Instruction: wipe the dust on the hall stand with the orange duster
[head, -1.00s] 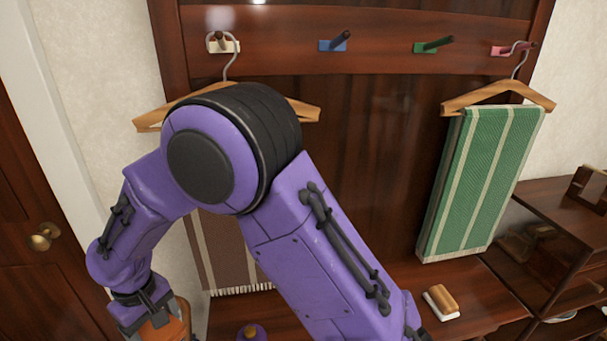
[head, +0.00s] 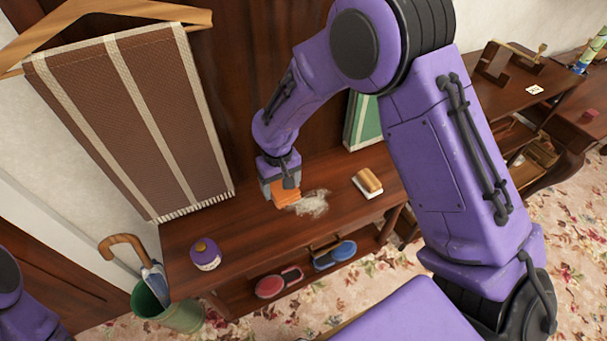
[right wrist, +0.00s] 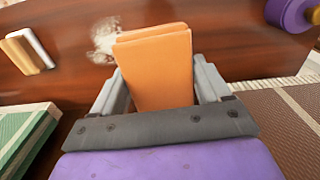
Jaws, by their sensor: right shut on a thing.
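The hall stand's wooden bench top (head: 240,222) carries a pale grey patch of dust (head: 311,204). My right gripper (head: 280,188) is shut on the orange duster (head: 285,196) just left of the dust, low over the bench top. In the right wrist view the duster (right wrist: 155,68) sits between the fingers, with the dust (right wrist: 104,40) beside its far left edge. I cannot tell whether the duster touches the surface. Part of my left arm shows at the lower left of the head view; its gripper is out of view.
A wooden-backed brush (head: 367,182) lies right of the dust. A brown striped scarf (head: 130,110) hangs behind. A green umbrella bin (head: 172,308) stands at left. Red shoes (head: 278,283) and blue shoes (head: 334,256) are below.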

